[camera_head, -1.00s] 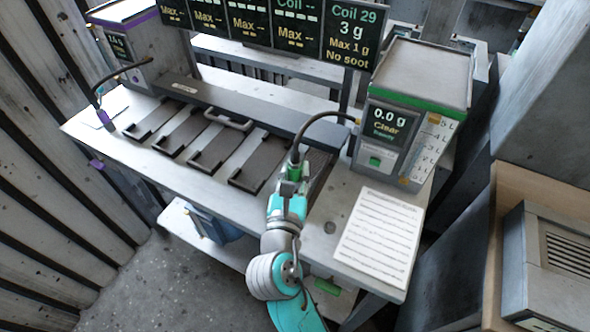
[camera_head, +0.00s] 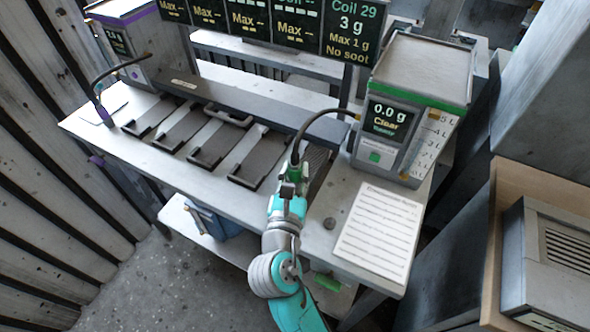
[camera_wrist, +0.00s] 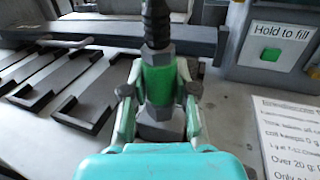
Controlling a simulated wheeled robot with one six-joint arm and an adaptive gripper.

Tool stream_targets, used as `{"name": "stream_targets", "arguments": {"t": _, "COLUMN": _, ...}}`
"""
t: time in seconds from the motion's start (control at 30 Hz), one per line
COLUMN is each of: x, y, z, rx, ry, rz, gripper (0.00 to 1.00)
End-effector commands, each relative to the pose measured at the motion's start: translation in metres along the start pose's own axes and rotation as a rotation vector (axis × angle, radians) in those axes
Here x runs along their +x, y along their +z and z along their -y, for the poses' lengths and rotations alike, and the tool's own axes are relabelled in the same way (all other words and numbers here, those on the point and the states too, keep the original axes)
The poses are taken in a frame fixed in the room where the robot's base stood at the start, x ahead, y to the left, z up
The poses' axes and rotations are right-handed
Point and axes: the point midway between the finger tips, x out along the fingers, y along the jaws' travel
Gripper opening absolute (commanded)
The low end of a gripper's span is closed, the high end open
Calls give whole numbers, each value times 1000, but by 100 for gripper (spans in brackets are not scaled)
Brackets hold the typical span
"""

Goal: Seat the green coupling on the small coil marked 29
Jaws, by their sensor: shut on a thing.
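The green coupling (camera_wrist: 158,84) hangs on the end of a black hose (camera_wrist: 156,25) and stands roughly upright between my fingers. My gripper (camera_wrist: 158,95) is shut on it; it also shows in the head view (camera_head: 291,178) over the right end of the bench. A grey hex-shaped part (camera_wrist: 160,125) shows just below the green band; I cannot tell whether it touches anything underneath. A dark finned piece (camera_head: 317,160) lies beside the gripper, partly hidden by it. I cannot read a number on any coil. The sign (camera_head: 350,35) reads Coil 29, 3 g, Max 1 g, No soot.
The green-striped machine (camera_head: 420,85) at right reads 0.0 g, Clear, and has a green button. A printed sheet (camera_head: 378,228) lies in front of it. Several dark trays (camera_head: 257,160) line the bench to the left. A purple-trimmed machine (camera_head: 150,50) stands at far left.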

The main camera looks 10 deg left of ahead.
Motion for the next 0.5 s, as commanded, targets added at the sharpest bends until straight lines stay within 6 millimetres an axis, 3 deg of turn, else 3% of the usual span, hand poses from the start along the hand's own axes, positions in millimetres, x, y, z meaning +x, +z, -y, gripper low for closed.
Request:
{"name": "stream_targets", "arguments": {"t": 0.43, "x": 0, "y": -9, "z": 0, "rx": 0, "ry": 1, "rz": 0, "gripper": 0}}
{"name": "stream_targets", "arguments": {"t": 0.47, "x": 0, "y": -10, "z": 0, "rx": 1, "ry": 1, "rz": 0, "gripper": 30}}
{"name": "stream_targets", "arguments": {"t": 0.5, "x": 0, "y": -9, "z": 0, "rx": 1, "ry": 1, "rz": 0, "gripper": 40}}
